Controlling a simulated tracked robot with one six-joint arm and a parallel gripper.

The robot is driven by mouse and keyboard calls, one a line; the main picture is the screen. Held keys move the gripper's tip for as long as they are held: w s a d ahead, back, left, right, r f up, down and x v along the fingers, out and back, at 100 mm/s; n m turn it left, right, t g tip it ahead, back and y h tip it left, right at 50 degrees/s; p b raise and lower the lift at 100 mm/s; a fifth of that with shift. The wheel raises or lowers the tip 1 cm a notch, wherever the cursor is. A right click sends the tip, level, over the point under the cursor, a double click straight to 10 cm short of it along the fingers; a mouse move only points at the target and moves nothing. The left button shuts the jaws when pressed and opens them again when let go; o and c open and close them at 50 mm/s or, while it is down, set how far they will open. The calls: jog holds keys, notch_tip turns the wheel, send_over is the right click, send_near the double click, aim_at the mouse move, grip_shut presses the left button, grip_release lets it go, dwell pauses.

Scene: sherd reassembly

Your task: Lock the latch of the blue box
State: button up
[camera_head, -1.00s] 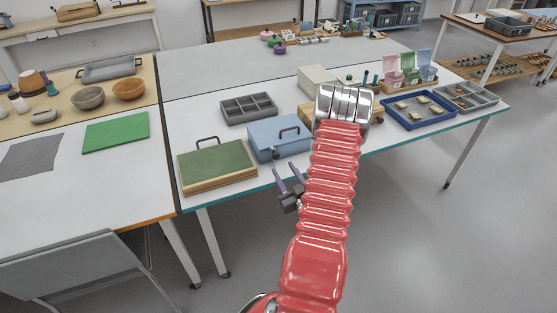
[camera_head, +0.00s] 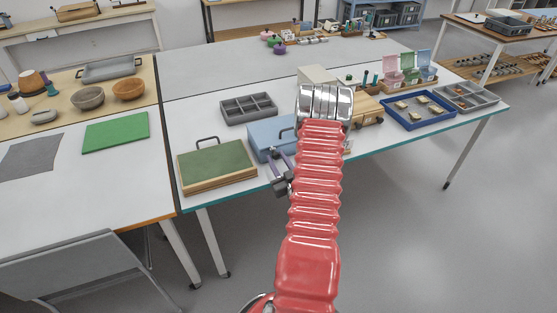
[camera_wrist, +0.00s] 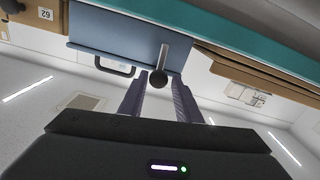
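The blue box (camera_head: 265,132) stands near the front edge of the white table, partly hidden behind my arm. In the wrist view its blue face (camera_wrist: 105,30) fills the upper middle, with a dark handle (camera_wrist: 115,70). A grey lever ending in a dark round knob (camera_wrist: 158,78), which looks like the latch, sticks out from the box. My gripper (camera_wrist: 158,85) is open, its two purple fingers apart, with the knob showing between their tips. I cannot tell whether they touch it. In the head view my gripper (camera_head: 278,156) is at the front of the box.
A green-topped wooden box (camera_head: 215,163) stands left of the blue box. A grey compartment tray (camera_head: 249,108) lies behind it. A wooden box (camera_head: 368,110) and a blue tray (camera_head: 420,125) stand to the right. The table's teal front edge (camera_head: 232,192) runs just below my gripper.

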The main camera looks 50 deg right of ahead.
jog(key=c, duration=0.7)
jog(key=shift+s+d+m, duration=0.2)
jog(key=shift+d+m, duration=0.15)
jog(key=shift+m, duration=0.65)
grip_shut()
jog(key=o, duration=1)
grip_release()
jog(key=shift+s, duration=0.15)
jog(key=v, duration=1.3)
jog(key=shift+s+a, duration=0.15)
jog(key=shift+s, duration=0.05)
jog(key=shift+f, duration=0.1)
